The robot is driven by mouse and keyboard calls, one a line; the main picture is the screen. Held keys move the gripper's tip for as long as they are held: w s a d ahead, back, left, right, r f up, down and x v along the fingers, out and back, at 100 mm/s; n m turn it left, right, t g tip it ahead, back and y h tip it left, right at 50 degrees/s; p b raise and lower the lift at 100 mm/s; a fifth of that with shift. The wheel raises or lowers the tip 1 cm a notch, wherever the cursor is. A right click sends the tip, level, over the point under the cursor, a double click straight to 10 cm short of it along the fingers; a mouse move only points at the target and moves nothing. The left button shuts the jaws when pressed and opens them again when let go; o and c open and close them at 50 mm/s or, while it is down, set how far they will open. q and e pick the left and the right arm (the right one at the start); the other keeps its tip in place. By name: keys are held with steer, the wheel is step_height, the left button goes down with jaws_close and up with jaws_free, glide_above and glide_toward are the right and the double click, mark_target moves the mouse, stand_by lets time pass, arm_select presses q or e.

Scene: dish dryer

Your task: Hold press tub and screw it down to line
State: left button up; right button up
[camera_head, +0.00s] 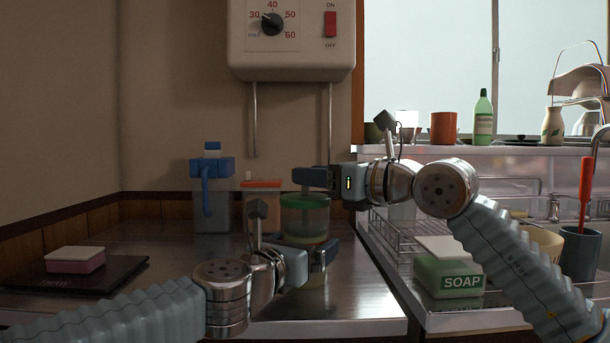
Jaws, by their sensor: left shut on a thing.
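The press tub (305,215) stands upright on the steel counter, a clear tub with a green upper part. My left gripper (318,256) comes in low from the left and is shut on the lower body of the tub, hiding part of its base. My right gripper (308,178) comes in from the right and lies level just above the tub's top. A dark green piece shows at its fingers, probably the screw handle. I cannot tell whether its fingers grip this piece. The line on the tub is too small to make out.
A blue-lidded jug (212,205) and an orange-lidded container (262,192) stand behind the tub. A pink-and-white sponge (75,259) lies on a dark scale (110,275) at left. A wire rack (400,235) and a green soap box (447,275) are at right. The front counter has free room.

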steer(key=shift+x, duration=1.25)
jaws_close()
steer(key=shift+m+t+h, duration=0.3)
steer(key=m+t+h, duration=0.2)
steer(key=h, duration=0.1)
steer(key=m+t+h, duration=0.2)
steer(key=m+h, duration=0.1)
steer(key=shift+s+a+t+h, duration=0.2)
steer(key=shift+a+t+h, duration=0.1)
steer(key=shift+h, duration=0.1)
steer(key=shift+w+d+m+t+h, duration=0.15)
steer(key=shift+m+t+h, duration=0.15)
steer(key=shift+m+h, duration=1.3)
steer(key=shift+w+d+m+t+h, duration=0.25)
steer(key=shift+m+h, duration=0.75)
steer(key=shift+h, duration=1.2)
steer(key=shift+s+a+f+h, duration=0.1)
steer(key=shift+s+h, duration=0.1)
steer(key=shift+h, duration=0.1)
